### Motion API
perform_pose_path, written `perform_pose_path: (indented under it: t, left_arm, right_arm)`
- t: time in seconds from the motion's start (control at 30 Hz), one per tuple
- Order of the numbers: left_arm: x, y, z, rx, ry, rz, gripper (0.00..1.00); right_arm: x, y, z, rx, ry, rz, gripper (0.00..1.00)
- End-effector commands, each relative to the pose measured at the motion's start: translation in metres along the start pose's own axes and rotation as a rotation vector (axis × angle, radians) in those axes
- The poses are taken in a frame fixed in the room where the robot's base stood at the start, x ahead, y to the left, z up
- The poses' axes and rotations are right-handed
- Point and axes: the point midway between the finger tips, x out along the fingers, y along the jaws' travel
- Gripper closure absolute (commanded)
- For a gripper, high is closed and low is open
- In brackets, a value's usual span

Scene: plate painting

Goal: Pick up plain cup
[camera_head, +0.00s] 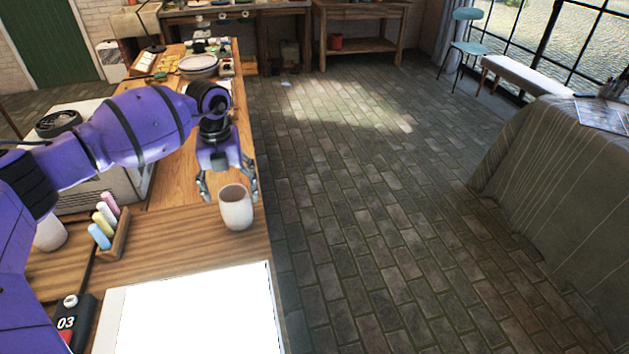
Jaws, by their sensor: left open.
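A plain whitish cup (236,208) stands upright on the wooden table near its right edge. My left gripper (229,192) hangs just behind the cup with its fingers spread and pointing down toward the table. The fingers are open, one to the left of the cup and one close to its back right side. I cannot tell whether either finger touches the cup. Another pale cup (50,234) stands at the far left, partly hidden by my left arm. My right gripper is not in view.
A wooden holder with coloured sticks (108,226) stands left of the cup. A bright white panel (190,312) lies in front. A small device marked 03 (70,322) is at the front left. Plates (198,64) stand at the table's far end. Open brick floor lies right.

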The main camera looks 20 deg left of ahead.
Motion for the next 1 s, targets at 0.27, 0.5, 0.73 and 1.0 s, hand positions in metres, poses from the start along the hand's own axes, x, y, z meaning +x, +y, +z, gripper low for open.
perform_pose_path:
  t: [0.27, 0.5, 0.73, 1.0]
  left_arm:
    - [0.038, -0.001, 0.0, -0.001, 0.002, 0.002, 0.23]
    - [0.04, -0.001, 0.0, 0.0, 0.002, 0.002, 0.27]
    - [0.04, -0.001, 0.0, 0.0, 0.002, 0.002, 0.57]
    - [0.039, -0.001, 0.001, 0.0, 0.001, 0.002, 0.79]
  right_arm:
    - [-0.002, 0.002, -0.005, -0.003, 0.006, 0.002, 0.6]
    - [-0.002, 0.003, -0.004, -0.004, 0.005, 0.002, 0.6]
    - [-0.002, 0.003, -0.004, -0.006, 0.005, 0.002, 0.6]
    - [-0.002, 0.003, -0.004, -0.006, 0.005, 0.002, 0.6]
